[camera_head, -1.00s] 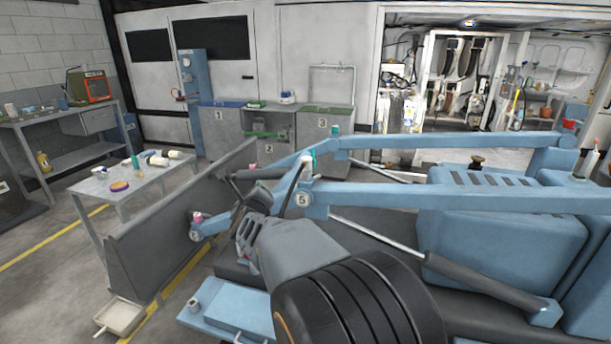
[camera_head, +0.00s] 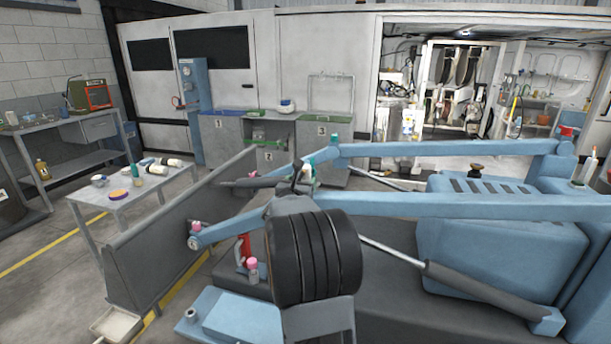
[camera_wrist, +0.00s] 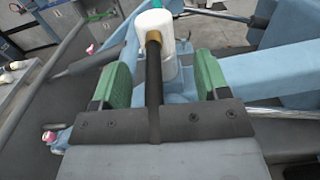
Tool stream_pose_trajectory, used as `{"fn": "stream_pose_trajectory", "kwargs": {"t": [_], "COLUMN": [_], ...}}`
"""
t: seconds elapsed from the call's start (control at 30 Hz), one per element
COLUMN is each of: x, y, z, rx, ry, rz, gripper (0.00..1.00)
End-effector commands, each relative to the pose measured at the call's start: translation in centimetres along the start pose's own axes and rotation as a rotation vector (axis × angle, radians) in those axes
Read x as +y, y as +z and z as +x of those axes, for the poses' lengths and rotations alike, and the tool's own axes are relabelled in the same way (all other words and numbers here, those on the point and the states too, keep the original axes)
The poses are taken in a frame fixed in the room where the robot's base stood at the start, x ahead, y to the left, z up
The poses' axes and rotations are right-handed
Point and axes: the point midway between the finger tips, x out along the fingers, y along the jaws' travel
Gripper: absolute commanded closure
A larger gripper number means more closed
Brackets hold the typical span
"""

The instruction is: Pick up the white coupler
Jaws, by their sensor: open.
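The white coupler (camera_wrist: 155,45) is a white cylinder with a brass fitting. It sits on the blue loader arm and shows large at the top middle of the wrist view. In the head view my arm mostly covers the coupler. My gripper (camera_wrist: 163,72) is open, with one green finger pad on each side of the gap. The coupler is in line with this gap, toward its far end. I cannot tell whether either pad touches it. A dark rod or hose runs from the brass fitting back toward my gripper.
Blue loader arms (camera_head: 440,205) cross the right side, with a teal-capped part (camera_head: 334,139) close by. A grey bucket plate (camera_head: 180,235) stands left, with pink-capped fittings (camera_head: 252,263) near it. A table (camera_head: 125,200) with small items stands further left.

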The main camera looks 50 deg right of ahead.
Motion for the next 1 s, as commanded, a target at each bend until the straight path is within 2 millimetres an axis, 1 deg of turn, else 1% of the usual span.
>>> {"fn": "stream_pose_trajectory", "kwargs": {"t": [0.13, 0.27, 0.4, 0.5, 0.8, 0.87, 1.0], "x": [0.0, 0.1, 0.1, 0.1, 0.2, 0.2, 0.2], "y": [0.2, 0.5, 0.4, 0.3, 0.3, 0.3, 0.3], "z": [0.8, 2.6, 4.4, 5.1, 5.4, 5.4, 5.4], "rx": [0.0, 0.001, 0.001, 0.001, -0.001, -0.001, -0.001], "ry": [-0.001, -0.002, 0.0, 0.0, 0.001, 0.001, 0.001], "rz": [-0.001, -0.003, -0.002, -0.002, -0.001, -0.001, -0.001], "gripper": [0.32, 0.32, 0.32, 0.32, 0.32, 0.36, 0.5]}}
